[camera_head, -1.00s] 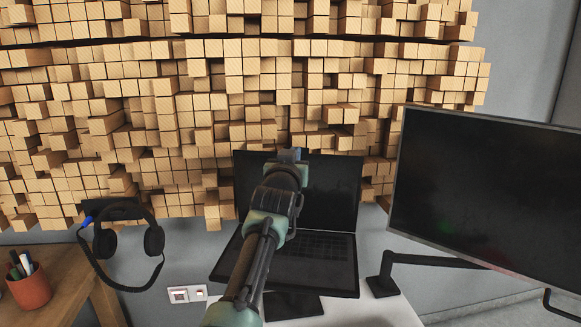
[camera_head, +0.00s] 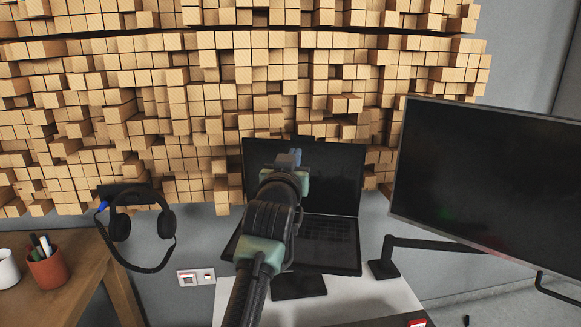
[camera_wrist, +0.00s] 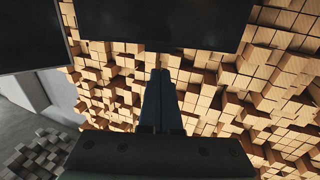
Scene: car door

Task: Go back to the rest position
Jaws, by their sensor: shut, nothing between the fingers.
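My gripper (camera_head: 290,158) is held up in front of the open laptop (camera_head: 340,180) in the head view, and its fingers are small and partly hidden behind the wrist. In the wrist view my gripper (camera_wrist: 160,76) points away with its two fingers together and nothing between them. The fingertips lie just below the edge of a dark panel (camera_wrist: 160,20) in that picture, with the wooden blocks behind. My arm covers part of the laptop's screen and keyboard.
A wall of wooden blocks (camera_head: 200,110) fills the back. A large monitor (camera_head: 480,180) on an arm stands at right. Headphones (camera_head: 140,222) hang at left, near a wooden table (camera_head: 75,290) with a pen cup (camera_head: 48,268). A white desk (camera_head: 370,300) lies under the laptop.

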